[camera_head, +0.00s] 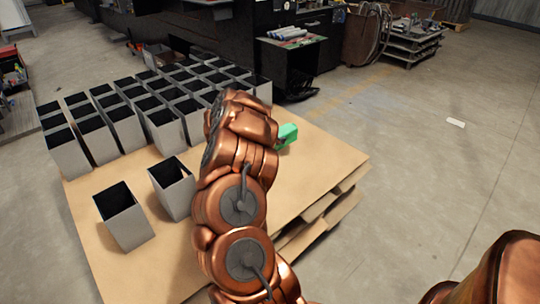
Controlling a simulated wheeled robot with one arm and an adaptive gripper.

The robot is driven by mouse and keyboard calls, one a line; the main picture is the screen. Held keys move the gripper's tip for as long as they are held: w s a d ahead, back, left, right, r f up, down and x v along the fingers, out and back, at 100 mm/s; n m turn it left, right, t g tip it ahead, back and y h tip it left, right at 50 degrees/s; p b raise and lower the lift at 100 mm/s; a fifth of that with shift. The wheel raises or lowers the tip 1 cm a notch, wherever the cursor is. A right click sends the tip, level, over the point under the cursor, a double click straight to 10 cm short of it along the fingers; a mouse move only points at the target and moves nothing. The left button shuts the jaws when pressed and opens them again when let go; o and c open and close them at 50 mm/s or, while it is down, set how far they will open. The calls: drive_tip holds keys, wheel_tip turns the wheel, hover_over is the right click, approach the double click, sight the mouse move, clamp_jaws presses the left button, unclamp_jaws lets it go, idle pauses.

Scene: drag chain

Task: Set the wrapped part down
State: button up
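A small bright green thing (288,135) shows just right of the upper end of my copper arm, over the right part of the wooden board (325,155). It may be the wrapped part, but my arm hides part of it and I cannot tell for sure. I cannot tell whether it is held or touches the board. My gripper is hidden behind my own arm, so its fingers do not show.
Rows of open-topped grey square boxes (122,125) stand on the back left of the board. Two more boxes (124,217) (172,187) stand apart, nearer the front. The board's right side looks clear. Concrete floor (430,140) lies open to the right.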

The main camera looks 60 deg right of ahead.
drive_tip(key=shift+f+b, duration=0.75)
drive_tip(key=shift+f, duration=2.35)
drive_tip(key=shift+f, duration=0.15)
drive_tip(key=o, duration=1.5)
